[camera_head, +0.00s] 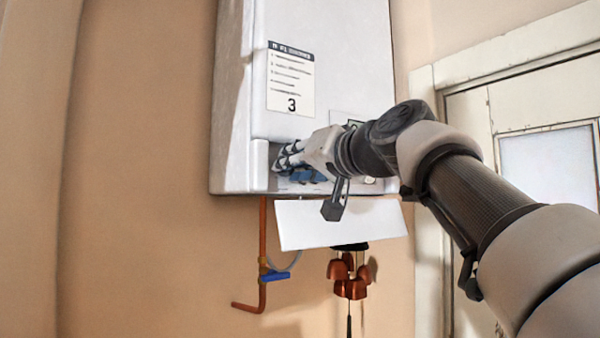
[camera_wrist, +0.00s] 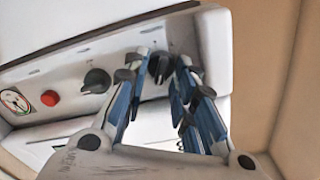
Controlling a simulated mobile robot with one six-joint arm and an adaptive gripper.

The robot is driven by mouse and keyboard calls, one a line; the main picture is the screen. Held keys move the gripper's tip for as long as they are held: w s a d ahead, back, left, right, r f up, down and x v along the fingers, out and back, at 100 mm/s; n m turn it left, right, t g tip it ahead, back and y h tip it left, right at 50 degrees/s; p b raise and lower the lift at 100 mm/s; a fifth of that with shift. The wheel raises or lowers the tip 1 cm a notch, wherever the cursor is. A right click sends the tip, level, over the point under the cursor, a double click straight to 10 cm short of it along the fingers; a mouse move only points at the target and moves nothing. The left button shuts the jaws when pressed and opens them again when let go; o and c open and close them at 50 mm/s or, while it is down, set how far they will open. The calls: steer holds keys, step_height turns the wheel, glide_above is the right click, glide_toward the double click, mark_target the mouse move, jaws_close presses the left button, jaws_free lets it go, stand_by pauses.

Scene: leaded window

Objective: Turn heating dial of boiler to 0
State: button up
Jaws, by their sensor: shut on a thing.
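The white boiler (camera_head: 330,60) hangs on the wall in the head view, with its control panel along the lower edge. My gripper (camera_head: 288,158) is at the left part of this panel. In the wrist view, a black dial (camera_wrist: 160,68) sits between the fingertips of my gripper (camera_wrist: 163,63), and they are closed around it. A second black dial (camera_wrist: 97,80) stands free to its left on the panel. The dial labels are too small to read, so I cannot tell which is heating. In the head view my gripper hides the held dial.
A red button (camera_wrist: 49,98) and a round gauge (camera_wrist: 14,101) are farther left on the panel. A door frame (camera_head: 428,200) stands to the right.

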steer(key=n+b, duration=0.1)
steer(key=n, duration=0.4)
steer(key=shift+a+f+n, duration=0.1)
steer(key=shift+n, duration=0.2)
stand_by(0.4)
steer(key=o, duration=1)
steer(key=shift+s, duration=0.1)
steer(key=v, duration=1.2)
